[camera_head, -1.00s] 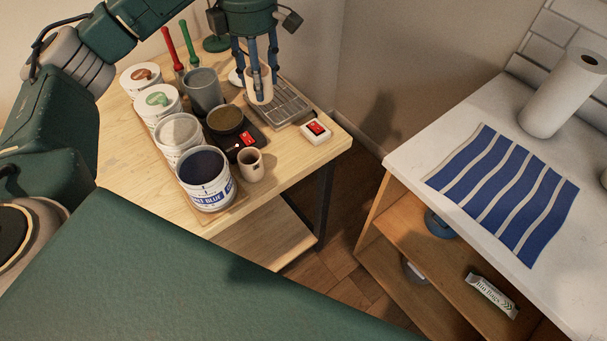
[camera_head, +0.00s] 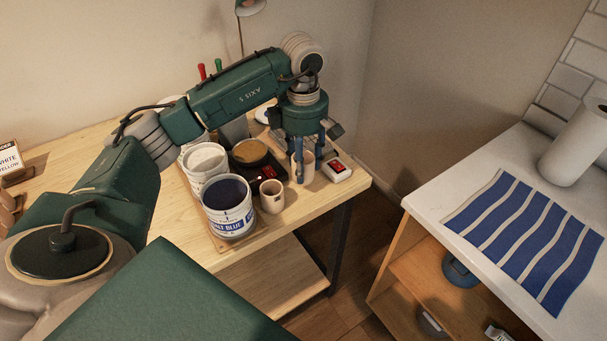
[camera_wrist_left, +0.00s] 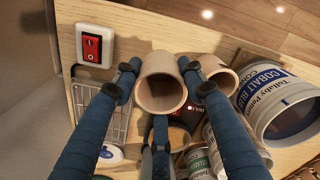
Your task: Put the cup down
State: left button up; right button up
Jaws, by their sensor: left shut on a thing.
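My left gripper (camera_head: 305,166) points down with its fingers around a beige cup (camera_head: 309,168), near the front right part of the wooden table (camera_head: 275,236). In the left wrist view the fingers are shut on the cup (camera_wrist_left: 161,92), whose open mouth faces the camera. I cannot tell whether its base touches the table. A second beige cup (camera_head: 272,196) stands just left of it in the head view. It also shows in the left wrist view (camera_wrist_left: 216,72), close beside the held cup. My right gripper is not in view.
A cobalt blue paint tub (camera_head: 229,208) and other tubs (camera_head: 205,160) stand to the left. A red switch box (camera_head: 336,170) lies to the right, near the table edge. A metal grid (camera_wrist_left: 112,118) lies beside it. A white counter (camera_head: 425,205) with a striped cloth stands right.

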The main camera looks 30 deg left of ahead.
pick_arm(q)
jog(key=shift+f, duration=0.35)
notch_tip(320, 180, down, 4)
jog(key=shift+r+p, duration=0.25)
jog(key=shift+p, duration=0.25)
jog(key=shift+f, duration=0.5)
jog(key=o, duration=0.9)
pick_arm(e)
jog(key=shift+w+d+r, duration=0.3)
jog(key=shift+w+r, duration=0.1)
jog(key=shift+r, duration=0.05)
